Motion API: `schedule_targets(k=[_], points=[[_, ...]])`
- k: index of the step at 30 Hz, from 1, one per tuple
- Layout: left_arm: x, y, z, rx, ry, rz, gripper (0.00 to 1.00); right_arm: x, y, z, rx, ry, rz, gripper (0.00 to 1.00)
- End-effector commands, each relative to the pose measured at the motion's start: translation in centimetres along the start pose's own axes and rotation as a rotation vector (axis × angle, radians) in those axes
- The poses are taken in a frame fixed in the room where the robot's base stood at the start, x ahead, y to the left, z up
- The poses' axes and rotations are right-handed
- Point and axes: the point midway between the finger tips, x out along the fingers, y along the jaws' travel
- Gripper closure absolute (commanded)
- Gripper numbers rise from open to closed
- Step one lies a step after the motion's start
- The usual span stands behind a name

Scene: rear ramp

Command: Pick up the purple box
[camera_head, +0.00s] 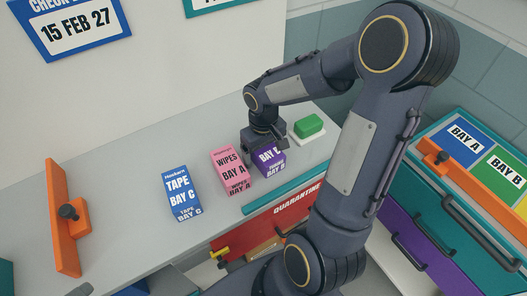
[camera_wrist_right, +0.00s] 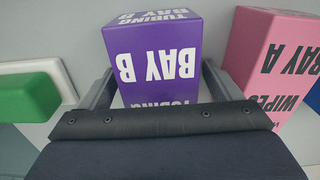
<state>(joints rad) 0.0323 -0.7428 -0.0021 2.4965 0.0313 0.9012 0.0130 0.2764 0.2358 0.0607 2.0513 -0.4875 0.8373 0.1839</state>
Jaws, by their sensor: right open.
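The purple box (camera_head: 268,161) stands on the grey counter, to the right of the pink box, its top partly hidden by my right gripper (camera_head: 266,143). In the right wrist view the purple box (camera_wrist_right: 155,58) reads TUBING, BAY B. My right gripper is open, with one finger on each side of the purple box. Narrow gaps seem to show beside it, but I cannot tell whether either finger touches. My left gripper is not in view.
The pink WIPES box (camera_head: 231,170) stands close beside the purple box; the blue TAPE box (camera_head: 181,193) is farther left. A green block on a white base (camera_head: 309,126) lies to the right. An orange panel with a knob (camera_head: 62,218) stands at far left.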

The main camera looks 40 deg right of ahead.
Motion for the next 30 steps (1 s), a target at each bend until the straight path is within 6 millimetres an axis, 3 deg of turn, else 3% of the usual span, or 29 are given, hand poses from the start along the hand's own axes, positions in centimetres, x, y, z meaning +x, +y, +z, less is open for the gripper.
schedule_targets(k=[2,14,23,30], points=[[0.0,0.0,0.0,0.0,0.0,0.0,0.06,0.0,0.0,0.0,0.0,0.0,0.0,0.18],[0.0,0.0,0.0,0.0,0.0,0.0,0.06,-0.1,0.0,0.0,0.0,0.001,0.0,0.69],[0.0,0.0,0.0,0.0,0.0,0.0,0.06,-0.4,0.0,-0.1,0.0,0.002,0.001,0.69],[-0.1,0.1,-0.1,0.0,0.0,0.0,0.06,-2.9,0.0,-0.1,0.002,0.005,0.001,0.69]])
